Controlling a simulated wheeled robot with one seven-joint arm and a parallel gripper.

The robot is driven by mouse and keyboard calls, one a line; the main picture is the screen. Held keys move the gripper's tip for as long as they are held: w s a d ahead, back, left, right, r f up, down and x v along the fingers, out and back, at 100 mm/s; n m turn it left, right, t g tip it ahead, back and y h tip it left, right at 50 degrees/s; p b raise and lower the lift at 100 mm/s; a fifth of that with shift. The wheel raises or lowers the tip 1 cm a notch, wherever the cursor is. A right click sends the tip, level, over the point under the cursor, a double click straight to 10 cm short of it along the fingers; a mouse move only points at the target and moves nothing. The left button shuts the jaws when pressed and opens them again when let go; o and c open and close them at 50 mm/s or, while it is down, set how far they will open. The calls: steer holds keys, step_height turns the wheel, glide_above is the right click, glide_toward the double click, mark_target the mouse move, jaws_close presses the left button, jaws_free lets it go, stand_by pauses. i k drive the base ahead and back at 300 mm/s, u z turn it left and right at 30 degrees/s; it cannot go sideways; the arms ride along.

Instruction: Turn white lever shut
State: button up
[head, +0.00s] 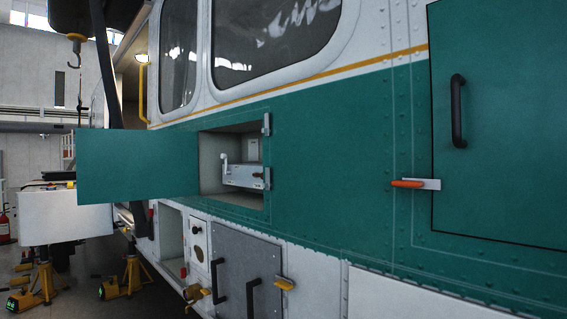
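A small white lever (224,164) stands upright at the left of a grey-white box (243,175) inside an open recess in the green side of the helicopter. The lever is small in the head view, and its exact setting is hard to tell. The recess's green door (137,166) is swung wide open to the left. Metal hinge or latch pieces (267,124) sit on the recess's right edge. My gripper is not in view.
A closed green door with a black handle (457,111) and an orange lever (407,183) are at right. Below are a grey panel with black handles (245,275) and a yellow latch (285,283). Yellow jack stands (128,275) and a hanging hook (77,48) are at left.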

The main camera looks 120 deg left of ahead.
mark_target(223, 156)
steer(key=u, duration=3.65)
steer(key=k, duration=1)
steer(key=u, duration=0.35)
steer(key=i, duration=1.65)
steer(key=z, duration=0.1)
